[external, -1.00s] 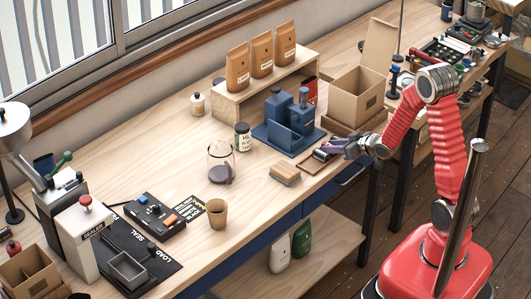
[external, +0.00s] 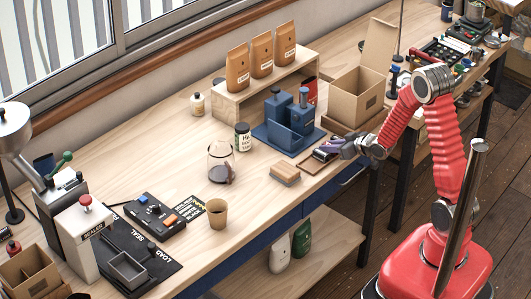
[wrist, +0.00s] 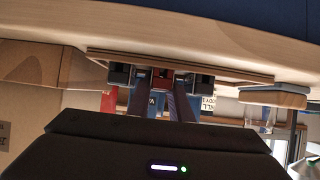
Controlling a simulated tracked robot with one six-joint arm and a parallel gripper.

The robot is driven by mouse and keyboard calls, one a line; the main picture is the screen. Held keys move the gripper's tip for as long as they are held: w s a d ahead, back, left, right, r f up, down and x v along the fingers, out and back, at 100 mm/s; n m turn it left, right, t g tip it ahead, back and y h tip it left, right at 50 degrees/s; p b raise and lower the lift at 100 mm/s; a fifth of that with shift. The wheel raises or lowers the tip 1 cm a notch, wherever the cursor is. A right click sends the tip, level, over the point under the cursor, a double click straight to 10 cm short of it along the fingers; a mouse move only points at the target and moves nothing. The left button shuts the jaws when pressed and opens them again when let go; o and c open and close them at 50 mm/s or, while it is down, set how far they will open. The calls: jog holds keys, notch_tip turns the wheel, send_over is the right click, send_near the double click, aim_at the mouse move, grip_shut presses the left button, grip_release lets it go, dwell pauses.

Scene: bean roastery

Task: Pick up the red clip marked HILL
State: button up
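In the wrist view a red clip (wrist: 162,78) sits in a row between dark clips (wrist: 121,75) (wrist: 200,82) on a thin brown tray (wrist: 225,71). No marking is readable on the red clip. My gripper (wrist: 163,94) is open, its two purple-grey fingers apart with the red clip showing in line with the gap. I cannot tell whether the fingers touch it. In the external view my gripper (external: 334,147) is low over the brown tray (external: 307,167) at the bench's front edge, and the red clip cannot be made out there.
A blue holder (external: 290,138) with canisters stands behind the tray. An open cardboard box (external: 357,95) is at its back right, and a wooden-backed brush or block (external: 286,175) lies to its left. A glass carafe (external: 221,162) and a jar (external: 243,136) stand farther left.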

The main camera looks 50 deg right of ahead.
grip_shut()
jog(key=shift+r, duration=5.05)
